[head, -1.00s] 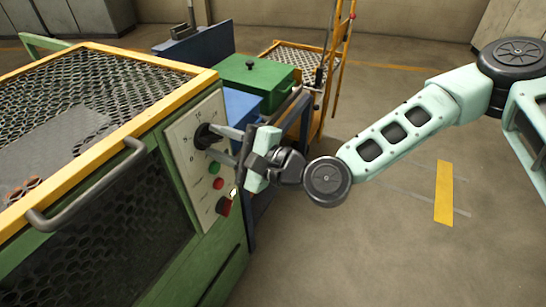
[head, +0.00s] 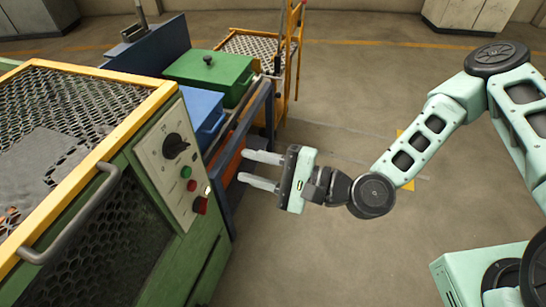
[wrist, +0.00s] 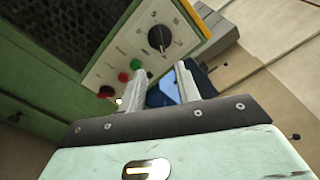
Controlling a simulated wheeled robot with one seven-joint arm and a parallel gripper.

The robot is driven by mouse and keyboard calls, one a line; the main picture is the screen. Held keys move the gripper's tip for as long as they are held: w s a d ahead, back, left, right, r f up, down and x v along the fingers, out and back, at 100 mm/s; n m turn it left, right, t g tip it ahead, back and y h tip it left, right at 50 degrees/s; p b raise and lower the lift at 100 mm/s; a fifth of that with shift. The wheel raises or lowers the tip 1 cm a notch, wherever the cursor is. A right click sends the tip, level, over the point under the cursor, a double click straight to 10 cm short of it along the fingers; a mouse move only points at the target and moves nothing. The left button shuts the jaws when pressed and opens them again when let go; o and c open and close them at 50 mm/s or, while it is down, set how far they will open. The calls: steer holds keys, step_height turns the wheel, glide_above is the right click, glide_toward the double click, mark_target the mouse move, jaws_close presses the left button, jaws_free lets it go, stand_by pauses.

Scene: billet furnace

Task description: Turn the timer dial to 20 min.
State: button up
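The timer dial (head: 175,146) is a black round knob at the top of the pale control panel (head: 150,150) on the green furnace's right face. Its scale marks are too small to read surely, so I cannot tell its setting. In the wrist view the dial (wrist: 160,38) shows near the top, beyond the fingers. My gripper (head: 243,167) is open and empty, with its two fingers apart. It is to the right of the panel, clear of the dial, with the fingers pointing left toward the furnace side.
Below the dial are a green button (head: 186,172), a red button (head: 192,185) and a red switch (head: 200,205). A grey handle bar (head: 75,215) crosses the furnace front. Behind stand a blue box (head: 203,110) and a green lidded box (head: 210,75). Floor on the right is open.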

steer(key=p+v, duration=0.2)
steer(key=v, duration=0.1)
steer(key=shift+s+d, duration=0.15)
steer(key=shift+s, duration=0.05)
stand_by(0.5)
